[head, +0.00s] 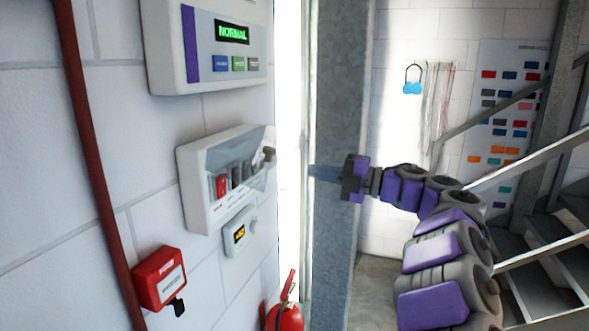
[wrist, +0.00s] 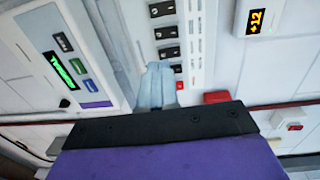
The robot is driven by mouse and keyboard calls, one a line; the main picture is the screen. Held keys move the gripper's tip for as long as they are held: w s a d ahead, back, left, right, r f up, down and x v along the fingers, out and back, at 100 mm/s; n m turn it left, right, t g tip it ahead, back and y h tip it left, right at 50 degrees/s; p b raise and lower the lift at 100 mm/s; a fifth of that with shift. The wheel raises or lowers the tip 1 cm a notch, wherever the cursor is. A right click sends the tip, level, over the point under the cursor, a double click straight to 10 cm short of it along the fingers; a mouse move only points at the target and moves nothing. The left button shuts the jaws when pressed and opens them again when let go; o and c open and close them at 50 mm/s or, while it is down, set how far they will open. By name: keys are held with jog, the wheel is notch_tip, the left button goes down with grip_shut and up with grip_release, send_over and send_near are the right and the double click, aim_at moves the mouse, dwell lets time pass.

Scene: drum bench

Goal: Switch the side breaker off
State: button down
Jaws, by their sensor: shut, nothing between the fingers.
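The breaker box (head: 192,190) is a white wall box with a clear, tilted cover and a row of switches. A red switch (head: 222,187) sits at the left end of the row, with dark grey switches to its right. The box also shows in the wrist view (wrist: 197,30), with several black switches in a row. My gripper (head: 312,172) is shut and empty, to the right of the box and pointing left in the head view. Its fingertips (wrist: 160,75) overlap the lower part of the row in the wrist view. I cannot tell whether they touch.
A panel reading NORMAL (head: 213,75) hangs above the box. A small display unit (head: 240,232) and a red wall box (head: 160,278) are below. A red extinguisher (head: 285,317) stands low down. A grey column (head: 342,60) rises behind my gripper; stairs (head: 540,240) are at right.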

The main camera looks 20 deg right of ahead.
jog(key=v, duration=0.4)
jog(key=shift+a, duration=0.15)
dwell(0.4)
